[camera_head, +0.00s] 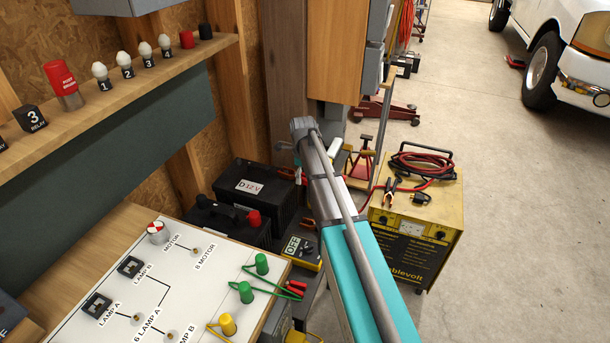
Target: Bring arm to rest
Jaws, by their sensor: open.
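My arm runs from the bottom edge, right of centre, up to a grey joint near the middle of the head view. It has a teal link and a grey tube along it. My gripper is not clearly visible; whatever lies beyond the grey joint is hidden or out of sight. I see nothing held.
A white panel (95,290) with switches and colored posts lies at lower left, below a wooden shelf (140,85). Black batteries (262,190) sit left of my arm. A yellow charger box (415,235) stands close on its right. Open concrete floor (520,200) lies farther right, before a white truck (560,45).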

